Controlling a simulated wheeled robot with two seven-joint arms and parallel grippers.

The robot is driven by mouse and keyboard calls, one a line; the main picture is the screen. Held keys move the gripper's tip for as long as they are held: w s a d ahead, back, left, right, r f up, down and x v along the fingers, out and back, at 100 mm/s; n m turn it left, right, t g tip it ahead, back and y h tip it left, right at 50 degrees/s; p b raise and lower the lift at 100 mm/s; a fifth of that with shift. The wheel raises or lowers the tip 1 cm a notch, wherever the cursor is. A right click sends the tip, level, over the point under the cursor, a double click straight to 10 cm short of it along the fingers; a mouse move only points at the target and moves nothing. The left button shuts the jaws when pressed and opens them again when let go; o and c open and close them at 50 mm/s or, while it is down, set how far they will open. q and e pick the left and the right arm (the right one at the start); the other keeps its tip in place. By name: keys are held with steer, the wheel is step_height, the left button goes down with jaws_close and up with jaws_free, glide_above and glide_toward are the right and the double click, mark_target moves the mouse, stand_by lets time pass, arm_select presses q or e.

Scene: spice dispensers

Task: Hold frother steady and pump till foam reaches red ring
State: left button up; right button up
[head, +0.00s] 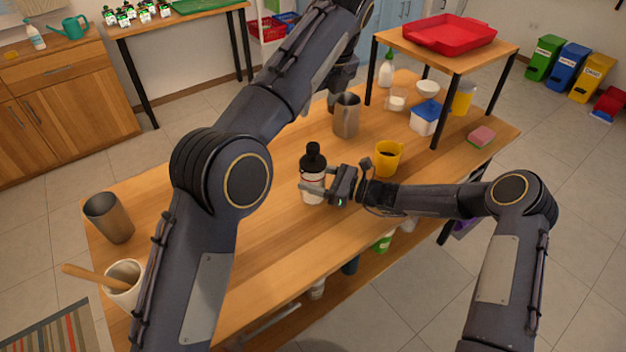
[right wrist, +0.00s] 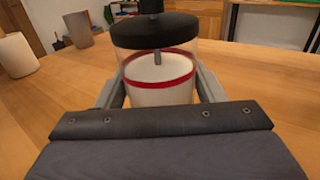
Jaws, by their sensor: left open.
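The frother (head: 312,190) stands upright on the wooden table, a clear jar with a black lid and black knob. In the right wrist view, the frother (right wrist: 160,95) shows a red ring and white contents, whose surface looks about level with the ring; a rod goes down from the lid. My right gripper (head: 318,190) has its fingers on both sides of the jar, low down, and looks shut on it; the fingers also show in the right wrist view (right wrist: 160,88). My left gripper (head: 337,92) is open and empty, raised behind the frother near a metal pitcher (head: 347,117).
A yellow mug (head: 388,158) stands right of the frother. A metal cup (head: 109,217) and a white crock (head: 124,280) with a wooden handle are at the left. A raised shelf (head: 450,55) with a red tray (head: 450,33) stands at the back right. The table between is clear.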

steer(key=o, duration=0.5)
steer(key=shift+c, duration=0.2)
